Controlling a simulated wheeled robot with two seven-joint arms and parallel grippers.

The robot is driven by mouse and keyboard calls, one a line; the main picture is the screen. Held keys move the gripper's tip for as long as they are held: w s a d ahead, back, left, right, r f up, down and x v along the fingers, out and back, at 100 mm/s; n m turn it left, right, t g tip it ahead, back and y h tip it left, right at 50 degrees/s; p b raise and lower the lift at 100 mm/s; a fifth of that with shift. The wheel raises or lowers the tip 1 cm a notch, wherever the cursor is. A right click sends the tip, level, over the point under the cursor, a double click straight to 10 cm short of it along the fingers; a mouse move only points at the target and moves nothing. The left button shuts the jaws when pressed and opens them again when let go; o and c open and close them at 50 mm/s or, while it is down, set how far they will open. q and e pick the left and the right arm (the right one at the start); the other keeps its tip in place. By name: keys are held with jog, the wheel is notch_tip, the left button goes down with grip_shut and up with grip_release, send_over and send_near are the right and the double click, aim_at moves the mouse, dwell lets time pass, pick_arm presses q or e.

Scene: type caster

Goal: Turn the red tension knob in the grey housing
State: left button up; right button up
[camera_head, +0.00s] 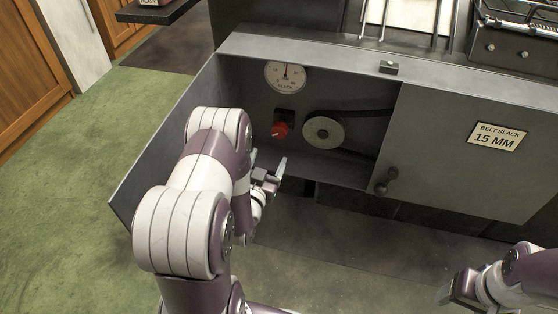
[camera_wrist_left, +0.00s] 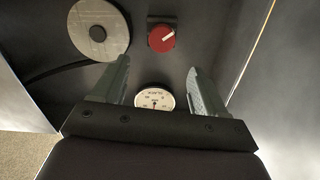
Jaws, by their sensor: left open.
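The red tension knob (camera_head: 279,129) sits inside the open grey housing (camera_head: 225,90), below a round dial gauge (camera_head: 286,76) and left of a pale pulley (camera_head: 323,132). My left gripper (camera_head: 270,175) is open and empty, below and slightly left of the knob and apart from it in the head view. In the left wrist view the knob (camera_wrist_left: 161,38) lies beyond the fingertips, with a white pointer mark on its face. The left gripper (camera_wrist_left: 158,75) shows both fingers spread wide. My right gripper (camera_head: 455,290) is at the lower right, far from the knob; its fingers are unclear.
A dark belt (camera_head: 355,150) runs from the pulley. The open housing door (camera_head: 160,145) stands out on the left. A cover panel (camera_head: 470,150) with a "BELT SLACK 15 MM" label (camera_head: 497,137) closes the right side. A dark handle (camera_head: 385,182) sticks out at its edge.

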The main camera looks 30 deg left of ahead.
aim_at(278, 133)
pick_arm(q)
jog(key=b+x, duration=0.5)
jog(key=x, duration=0.6)
jog(key=shift+w+a+f, duration=0.2)
jog(key=shift+w, duration=0.1)
jog(key=shift+w+a+r+b, duration=0.1)
jog(key=shift+w+b, duration=0.2)
pick_arm(e)
notch_tip(278, 133, down, 6)
jog(key=shift+f, duration=0.25)
pick_arm(q)
jog(key=shift+c, duration=0.3)
jog(key=c, duration=1)
